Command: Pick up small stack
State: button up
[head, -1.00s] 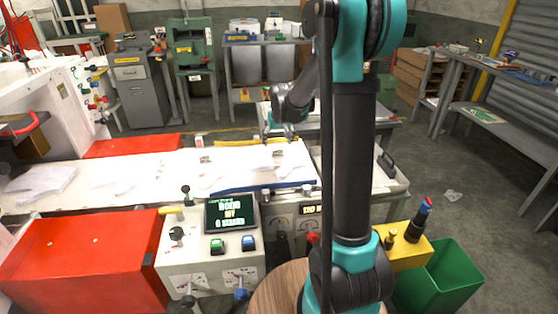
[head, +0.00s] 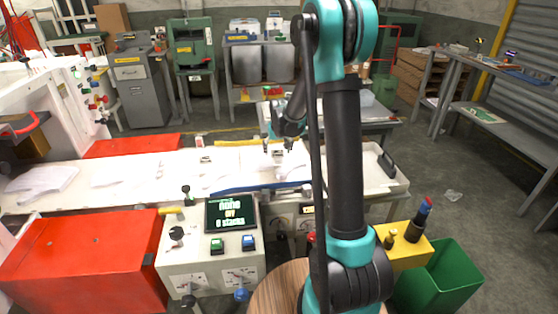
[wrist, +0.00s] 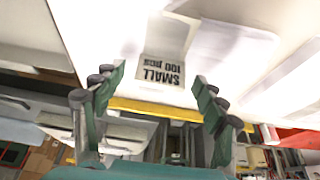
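A white stack with a tag reading "SMALL 100 pcs", upside down, shows in the wrist view (wrist: 164,72), between and beyond my fingertips. In the head view a white, film-like heap, probably this stack, lies on the white work surface (head: 130,172) just below my gripper (head: 278,150). My gripper's two fingers also show in the wrist view (wrist: 158,88), spread wide apart with nothing between their tips. Whether either finger touches the stack is not clear.
A control panel with a green-lettered screen (head: 231,213) stands in front of the surface. A red cabinet (head: 85,262) is at left and a green bin (head: 440,277) at right. More white film (head: 42,182) lies on the surface's left. Floor at right is mostly open.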

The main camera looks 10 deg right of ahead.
jog(key=c, duration=1.5)
jog(key=shift+r, duration=0.1)
jog(key=shift+c, duration=0.2)
